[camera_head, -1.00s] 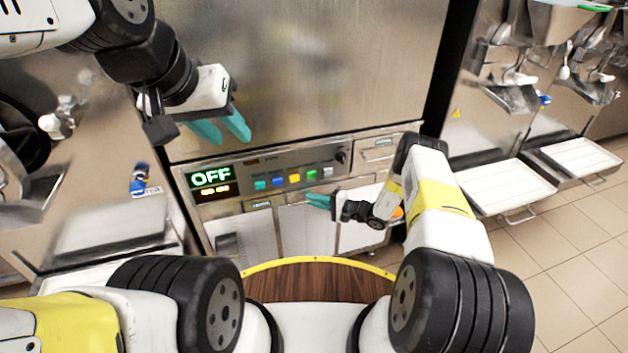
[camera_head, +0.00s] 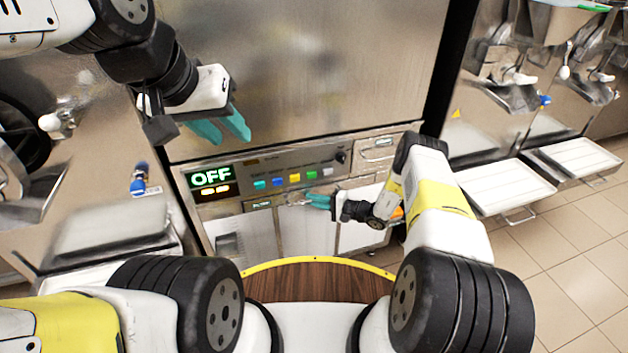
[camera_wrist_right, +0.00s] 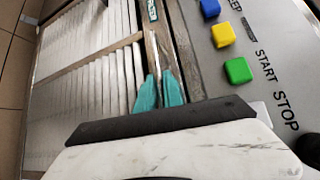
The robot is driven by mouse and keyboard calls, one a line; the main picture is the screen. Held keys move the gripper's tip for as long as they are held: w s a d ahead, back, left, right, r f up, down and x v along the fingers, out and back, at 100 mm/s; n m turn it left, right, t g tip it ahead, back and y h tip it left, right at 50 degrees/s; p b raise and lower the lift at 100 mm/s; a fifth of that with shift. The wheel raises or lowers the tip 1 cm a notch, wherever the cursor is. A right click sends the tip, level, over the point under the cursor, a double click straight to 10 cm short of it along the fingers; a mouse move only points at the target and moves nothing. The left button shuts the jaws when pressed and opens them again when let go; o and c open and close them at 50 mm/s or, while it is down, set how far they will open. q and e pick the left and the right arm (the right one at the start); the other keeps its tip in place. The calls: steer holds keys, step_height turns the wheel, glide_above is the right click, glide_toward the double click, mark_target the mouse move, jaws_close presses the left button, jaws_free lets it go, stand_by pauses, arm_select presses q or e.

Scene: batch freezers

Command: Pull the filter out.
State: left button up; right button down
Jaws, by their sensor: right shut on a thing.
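White slatted filter panels sit in the machine front below the control panel; the middle filter panel (camera_head: 306,232) is at my right gripper. In the right wrist view, the slatted panel (camera_wrist_right: 75,75) fills the left side, with a metal edge strip along it. My right gripper (camera_head: 318,201) has its teal fingertips at the panel's top edge. It also shows in the right wrist view (camera_wrist_right: 160,92), shut on a thin metal piece at the filter's edge. The fingers hide part of that piece. My left gripper (camera_head: 217,130) is open and empty, high in front of the steel door.
The control panel (camera_head: 265,182) with an OFF display and several coloured buttons lies just above the filters. White trays (camera_head: 505,185) stick out from machines at the right. A steel machine (camera_head: 95,190) stands at the left. Tiled floor is free at the lower right.

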steer(key=shift+s+d+f, duration=0.1)
steer(key=shift+s, duration=0.05)
stand_by(0.4)
steer(key=s+d, duration=0.3)
steer(key=s, duration=0.8)
steer(key=s+d, duration=0.4)
steer(key=s, duration=0.7)
steer(key=shift+s+d, duration=0.15)
steer(key=shift+s, duration=0.05)
steer(key=c, duration=1.5)
jaws_free()
steer(key=v, duration=0.7)
steer(key=shift+s+d, duration=0.15)
steer(key=shift+d, duration=0.2)
